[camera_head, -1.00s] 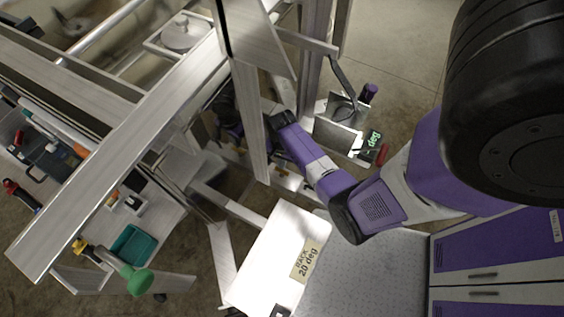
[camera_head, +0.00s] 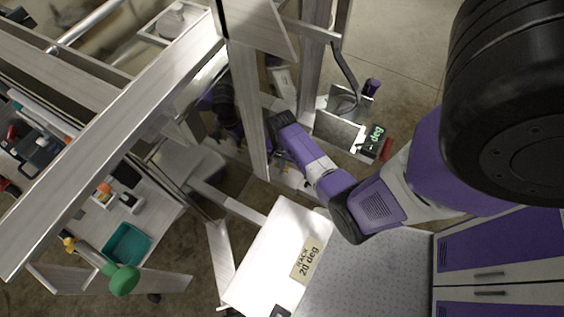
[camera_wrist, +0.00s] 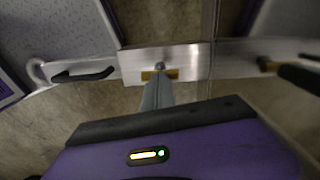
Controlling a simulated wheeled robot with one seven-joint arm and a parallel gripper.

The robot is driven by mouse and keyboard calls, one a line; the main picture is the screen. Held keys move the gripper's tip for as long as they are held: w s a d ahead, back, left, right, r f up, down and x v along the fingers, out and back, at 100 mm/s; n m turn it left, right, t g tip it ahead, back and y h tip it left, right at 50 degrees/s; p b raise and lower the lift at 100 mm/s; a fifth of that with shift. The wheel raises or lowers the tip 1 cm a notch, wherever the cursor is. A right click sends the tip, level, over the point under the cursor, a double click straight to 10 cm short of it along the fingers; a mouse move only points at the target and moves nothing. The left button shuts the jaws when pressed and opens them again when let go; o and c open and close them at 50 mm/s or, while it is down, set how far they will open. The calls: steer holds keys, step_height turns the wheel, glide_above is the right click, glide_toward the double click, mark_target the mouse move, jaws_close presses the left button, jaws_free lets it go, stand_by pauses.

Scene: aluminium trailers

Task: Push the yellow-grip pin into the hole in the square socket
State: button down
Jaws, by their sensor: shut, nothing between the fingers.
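In the wrist view a bright square metal plate (camera_wrist: 190,62), which looks like the socket, sits in a metal rail. A small round grey feature (camera_wrist: 160,66) is on it; I cannot tell whether it is the pin's end or the hole. A short yellow bar (camera_wrist: 147,75), apparently the pin's grip, lies across the plate's lower edge. My gripper (camera_wrist: 158,82) is shut and empty, its fingertips at the yellow bar and covering its middle. I cannot tell whether they touch. In the head view the gripper and socket are hidden behind an upright post.
In the wrist view a black handle (camera_wrist: 85,75) lies left of the plate and another dark handle (camera_wrist: 300,77) right. In the head view the upright metal post (camera_head: 247,110) stands before my wrist. A plate labelled RACK 20 deg (camera_head: 275,245) and a teal tray (camera_head: 126,244) are lower down.

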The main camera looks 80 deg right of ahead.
step_height(320, 180, up, 3)
steer(key=p, duration=0.3)
step_height(320, 180, up, 7)
steer(key=p, duration=0.1)
steer(key=shift+r, duration=0.2)
stand_by(0.5)
